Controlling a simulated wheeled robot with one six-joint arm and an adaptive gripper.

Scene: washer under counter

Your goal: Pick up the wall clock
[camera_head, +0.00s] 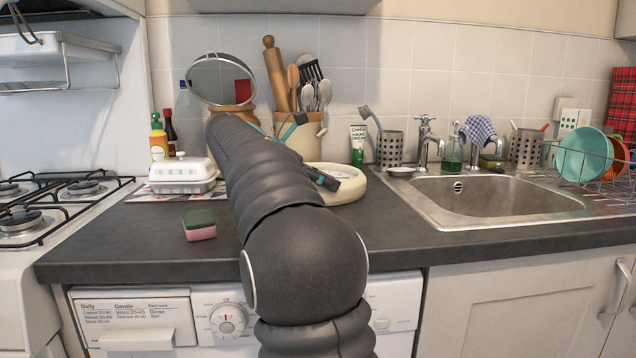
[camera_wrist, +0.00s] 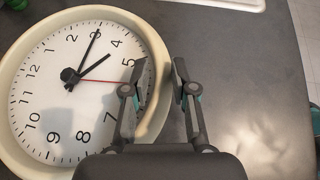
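The wall clock lies face up on the dark counter. It has a round cream rim and a white face with black numerals; in the wrist view the clock (camera_wrist: 50,100) fills the left side. In the head view the clock (camera_head: 352,190) is partly hidden behind my arm. My gripper (camera_wrist: 159,72) is open, with one finger over the clock face and the other just outside the rim. The rim passes between the fingertips. I cannot tell whether either finger touches it.
A utensil pot (camera_head: 302,135) stands behind the clock. A green-and-white tube (camera_head: 358,145) and a sink (camera_head: 490,200) are to the right. The counter right of the clock is clear.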

